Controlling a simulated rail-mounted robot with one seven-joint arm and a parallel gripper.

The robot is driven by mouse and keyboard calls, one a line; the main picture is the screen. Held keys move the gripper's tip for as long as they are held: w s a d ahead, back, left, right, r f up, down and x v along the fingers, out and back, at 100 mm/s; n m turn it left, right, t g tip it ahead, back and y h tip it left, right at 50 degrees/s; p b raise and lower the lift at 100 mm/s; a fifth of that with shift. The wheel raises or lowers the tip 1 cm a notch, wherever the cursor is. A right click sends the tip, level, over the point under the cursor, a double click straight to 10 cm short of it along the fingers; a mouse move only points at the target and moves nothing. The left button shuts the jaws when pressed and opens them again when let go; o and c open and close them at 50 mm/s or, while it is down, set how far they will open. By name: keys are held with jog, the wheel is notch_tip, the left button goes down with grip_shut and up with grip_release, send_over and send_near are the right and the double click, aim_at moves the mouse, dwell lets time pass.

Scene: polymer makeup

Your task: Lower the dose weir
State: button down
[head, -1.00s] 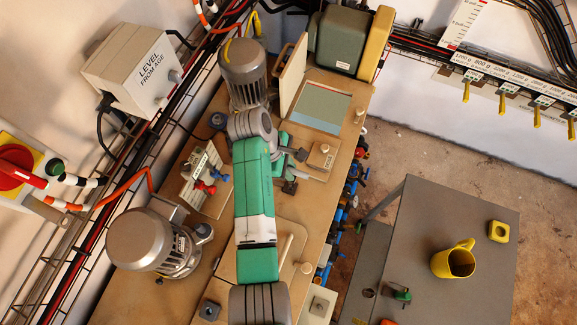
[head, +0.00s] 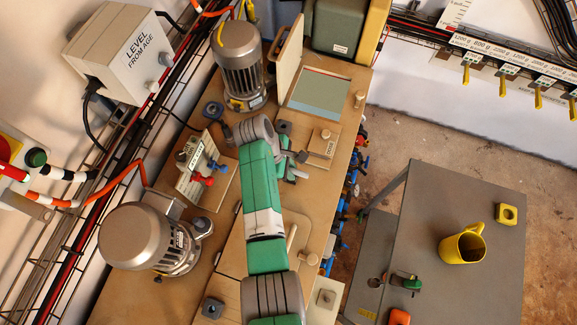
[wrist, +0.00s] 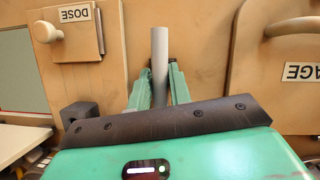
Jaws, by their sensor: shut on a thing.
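The rod's lower end is hidden by the gripper body. No part in view is labelled as a weir, and I cannot tell how high the rod stands.
A dark square block (wrist: 77,113) is close to the gripper's left side. A panel marked AGE (wrist: 300,71) is at the right. In the head view, a motor (head: 237,60) stands behind the arm and another (head: 135,235) to its left. A grey table (head: 420,215) holds a yellow mug (head: 462,246).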

jog(key=c, duration=1.3)
grip_release()
jog(key=shift+s+f, duration=0.1)
jog(key=shift+f, duration=0.25)
jog(key=shift+r, duration=0.1)
jog(key=shift+a+r, duration=0.1)
jog(key=shift+r, duration=0.25)
jog(key=p+v, duration=0.1)
jog(key=v, duration=0.6)
jog(key=shift+a+p, duration=0.1)
jog(key=shift+p, duration=0.2)
